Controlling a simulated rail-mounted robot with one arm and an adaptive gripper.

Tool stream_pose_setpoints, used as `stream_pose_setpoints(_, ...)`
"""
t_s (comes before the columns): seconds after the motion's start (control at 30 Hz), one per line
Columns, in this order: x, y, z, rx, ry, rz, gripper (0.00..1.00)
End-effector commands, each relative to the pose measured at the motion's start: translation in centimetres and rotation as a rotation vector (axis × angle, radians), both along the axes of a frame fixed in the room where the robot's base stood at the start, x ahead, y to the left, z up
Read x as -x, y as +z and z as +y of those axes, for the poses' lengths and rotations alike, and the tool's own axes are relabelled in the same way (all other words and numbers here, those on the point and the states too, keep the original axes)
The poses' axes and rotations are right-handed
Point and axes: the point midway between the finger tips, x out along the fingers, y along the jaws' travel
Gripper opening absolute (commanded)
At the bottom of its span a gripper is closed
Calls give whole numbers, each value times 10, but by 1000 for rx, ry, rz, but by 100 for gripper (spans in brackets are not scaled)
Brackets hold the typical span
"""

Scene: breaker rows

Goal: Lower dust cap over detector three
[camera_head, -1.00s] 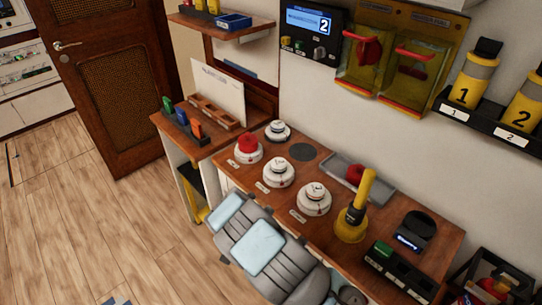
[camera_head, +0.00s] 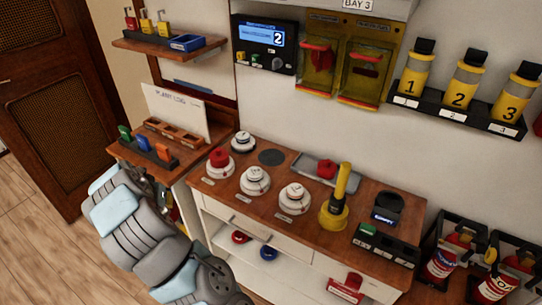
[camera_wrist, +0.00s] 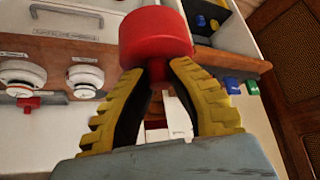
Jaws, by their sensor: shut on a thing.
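My gripper (camera_wrist: 158,105) shows in the wrist view, its yellow-ribbed fingers shut on a red dust cap (camera_wrist: 155,38). In the head view my grey arm is at lower left; I cannot make out the gripper or held cap there. Several round white detectors stand on the wooden bench: a back one (camera_head: 243,142), a middle one (camera_head: 255,181) and a right one (camera_head: 295,199). A left one carries a red cap (camera_head: 218,157). Two detectors (camera_wrist: 22,75) (camera_wrist: 85,78) show left of the held cap in the wrist view. I cannot read which is number three.
A grey tray (camera_head: 309,163) on the bench holds a red piece (camera_head: 326,168). A yellow tool (camera_head: 335,208) stands upright right of the detectors. A dark disc (camera_head: 271,157) lies behind them. A side table holds coloured tags (camera_head: 142,143). The floor at left is clear.

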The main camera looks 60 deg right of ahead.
Motion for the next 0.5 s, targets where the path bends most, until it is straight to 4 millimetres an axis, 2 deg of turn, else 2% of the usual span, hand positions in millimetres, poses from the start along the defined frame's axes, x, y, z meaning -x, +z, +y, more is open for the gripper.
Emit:
stream_pose_setpoints(0.27,12,19,-87,-7,-258,-2,0)
stream_pose_setpoints(0.5,41,24,-162,-8,-499,3,0)
